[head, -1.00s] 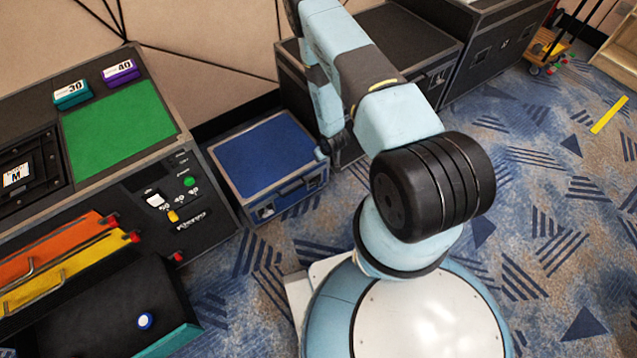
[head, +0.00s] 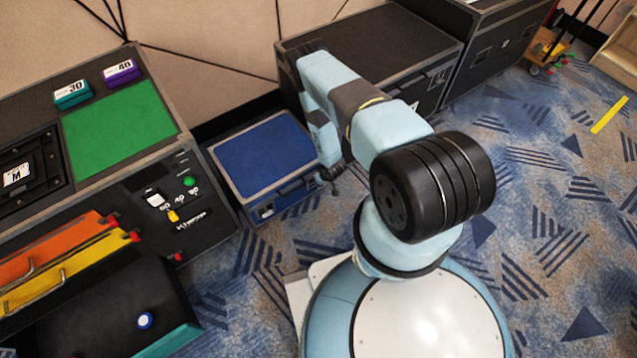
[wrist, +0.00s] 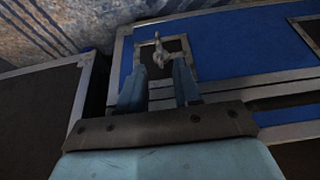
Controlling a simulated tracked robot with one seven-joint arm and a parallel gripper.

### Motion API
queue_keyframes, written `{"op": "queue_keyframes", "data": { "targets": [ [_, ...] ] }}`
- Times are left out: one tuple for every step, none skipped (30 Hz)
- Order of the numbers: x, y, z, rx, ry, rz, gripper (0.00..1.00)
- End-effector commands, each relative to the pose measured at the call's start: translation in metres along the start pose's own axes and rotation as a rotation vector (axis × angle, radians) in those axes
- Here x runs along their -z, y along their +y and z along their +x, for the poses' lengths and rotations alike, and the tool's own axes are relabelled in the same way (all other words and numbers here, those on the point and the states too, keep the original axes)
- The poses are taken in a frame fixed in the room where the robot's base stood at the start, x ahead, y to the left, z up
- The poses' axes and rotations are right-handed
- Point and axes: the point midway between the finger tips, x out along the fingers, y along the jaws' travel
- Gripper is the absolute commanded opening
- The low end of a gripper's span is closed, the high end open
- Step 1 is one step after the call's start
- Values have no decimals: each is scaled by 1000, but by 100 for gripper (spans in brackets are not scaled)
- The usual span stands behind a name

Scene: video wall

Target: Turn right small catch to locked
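A blue case (head: 262,158) with grey metal edges stands on the carpet in the head view. Its blue face fills much of the wrist view (wrist: 235,42). A small grey catch (wrist: 158,48) sits on a dark, metal-framed recess there, just beyond and between my fingertips. My gripper (wrist: 159,68) is open, with its two light-blue fingers apart and nothing clearly held. I cannot tell whether a finger touches the catch. In the head view my gripper (head: 331,178) is at the case's right front end, where my arm hides part of the case.
A black case (head: 375,45) stands behind my arm. To the left is a console with a green panel (head: 118,125), an open drawer (head: 105,305) and orange and yellow parts. Patterned carpet (head: 555,210) is clear on the right.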

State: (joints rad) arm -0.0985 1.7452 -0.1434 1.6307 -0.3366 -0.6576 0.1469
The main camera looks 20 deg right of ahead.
Motion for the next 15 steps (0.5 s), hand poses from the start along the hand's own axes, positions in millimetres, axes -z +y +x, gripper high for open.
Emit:
{"op": "queue_keyframes", "data": {
  "targets": [
    [-1, 0, 10, 0, -1, -2, 33],
    [-1, 0, 14, 0, 0, -1, 33],
    [0, 0, 20, 0, 1, -1, 33],
    [0, 0, 24, 1, 0, -1, 33],
    [-1, 0, 28, 0, 0, -1, 33],
    [0, 0, 33, 0, 0, -2, 33],
    [0, 0, 36, 0, 0, -1, 33],
    [0, 0, 39, 0, 0, -1, 33],
    [0, 0, 42, 0, 0, 0, 33],
    [0, 0, 44, 0, 0, 0, 33],
    [0, 0, 45, 0, 0, 0, 33],
    [0, 0, 47, 0, 0, 0, 33],
    [0, 0, 48, 0, 0, 0, 33],
    [0, 0, 49, 0, 0, 0, 33],
    [0, 0, 50, 0, -1, 1, 33]
  ]
}}
